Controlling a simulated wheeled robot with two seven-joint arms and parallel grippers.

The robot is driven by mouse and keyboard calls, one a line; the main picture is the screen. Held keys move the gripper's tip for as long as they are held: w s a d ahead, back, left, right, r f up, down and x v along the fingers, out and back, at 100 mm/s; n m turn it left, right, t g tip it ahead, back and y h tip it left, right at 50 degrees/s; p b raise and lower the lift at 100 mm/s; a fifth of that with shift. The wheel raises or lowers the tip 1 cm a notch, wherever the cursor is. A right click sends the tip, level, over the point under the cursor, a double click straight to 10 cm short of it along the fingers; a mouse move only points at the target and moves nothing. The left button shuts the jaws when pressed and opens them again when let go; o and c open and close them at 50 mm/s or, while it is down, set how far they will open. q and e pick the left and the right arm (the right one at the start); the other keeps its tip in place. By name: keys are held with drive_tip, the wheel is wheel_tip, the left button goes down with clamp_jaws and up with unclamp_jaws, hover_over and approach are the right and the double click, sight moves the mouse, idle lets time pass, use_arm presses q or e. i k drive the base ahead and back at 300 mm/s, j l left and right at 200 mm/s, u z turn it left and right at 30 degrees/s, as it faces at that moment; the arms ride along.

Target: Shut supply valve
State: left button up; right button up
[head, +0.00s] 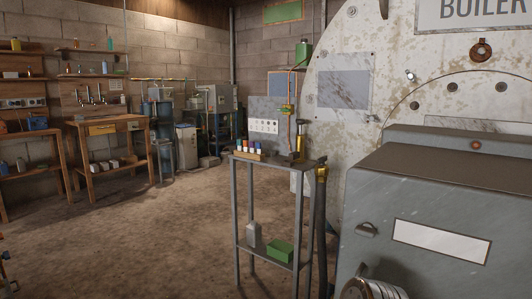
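No part is clearly marked as the supply valve. A small green-and-yellow fitting (288,109), possibly a valve, sits on a thin copper-coloured line beside the boiler. The line runs up toward a green container (304,54) on the boiler's left side. The fitting is too small to tell whether it is open or shut. The large, worn white boiler (400,50) fills the upper right. Neither of my grippers can be made out in the head view, and nothing is seen touching the fitting.
A narrow metal stand (238,220) with small coloured items on top is below the fitting. A grey metal housing (400,180) blocks the right foreground. Wooden benches (108,128) and shelves line the left wall. The brown floor (140,240) at centre-left is clear.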

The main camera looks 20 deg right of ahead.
sight(321, 161)
drive_tip(key=i+j+u, duration=0.15)
drive_tip(key=i+u, duration=0.2)
drive_tip(key=i, duration=0.5)
